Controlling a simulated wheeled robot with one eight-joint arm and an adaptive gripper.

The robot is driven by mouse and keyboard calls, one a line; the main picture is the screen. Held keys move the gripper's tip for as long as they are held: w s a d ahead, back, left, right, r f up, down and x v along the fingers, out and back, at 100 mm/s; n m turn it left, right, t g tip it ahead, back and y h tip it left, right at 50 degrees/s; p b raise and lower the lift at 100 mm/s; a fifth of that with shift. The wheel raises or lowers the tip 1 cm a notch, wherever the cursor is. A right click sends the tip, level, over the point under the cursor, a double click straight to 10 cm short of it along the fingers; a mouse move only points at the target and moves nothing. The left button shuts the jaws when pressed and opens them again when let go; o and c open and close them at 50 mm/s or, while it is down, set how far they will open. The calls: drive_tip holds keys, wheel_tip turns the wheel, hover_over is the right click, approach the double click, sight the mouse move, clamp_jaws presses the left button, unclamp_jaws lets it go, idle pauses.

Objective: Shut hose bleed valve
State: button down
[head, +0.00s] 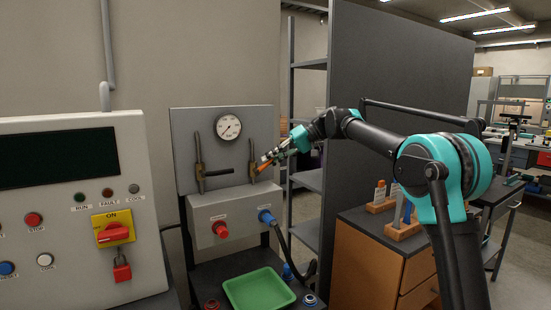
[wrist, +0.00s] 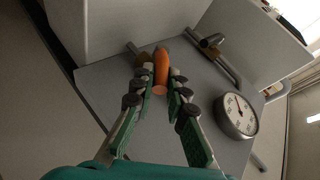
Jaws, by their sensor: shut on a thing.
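The hose bleed valve has a brass body on an upright pipe and an orange lever (head: 263,167), at the right of the grey gauge panel (head: 225,125) in the head view. The lever points out from the body towards my gripper (head: 272,158). In the wrist view the orange lever (wrist: 161,66) lies between the two green-padded fingers of my gripper (wrist: 160,78), which are shut on it. The valve body is partly hidden behind the fingers and lever.
A second valve with a dark lever (head: 217,173) stands to the left, and a round gauge (head: 228,126) is above. A grey box below carries a red knob (head: 220,229) and a blue hose fitting (head: 266,216). A green tray (head: 258,290) lies underneath. A dark partition (head: 400,70) stands behind my arm.

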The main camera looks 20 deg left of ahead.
drive_tip(key=y, duration=0.1)
drive_tip(key=f+g+y, duration=0.1)
drive_tip(key=w+f+m+g+y, duration=0.1)
drive_tip(key=shift+d+f, duration=0.2)
drive_tip(key=shift+d, duration=0.2)
drive_tip(key=shift+w+d+f+m+g+y, duration=0.1)
drive_tip(key=shift+f+m+g+y, duration=0.35)
drive_tip(key=shift+y, duration=0.35)
drive_tip(key=shift+f+m+g+y, duration=0.25)
drive_tip(key=shift+f+g+y, duration=0.25)
drive_tip(key=shift+y, duration=0.3)
drive_tip(key=c, duration=1.5)
unclamp_jaws()
drive_tip(key=v, duration=1.2)
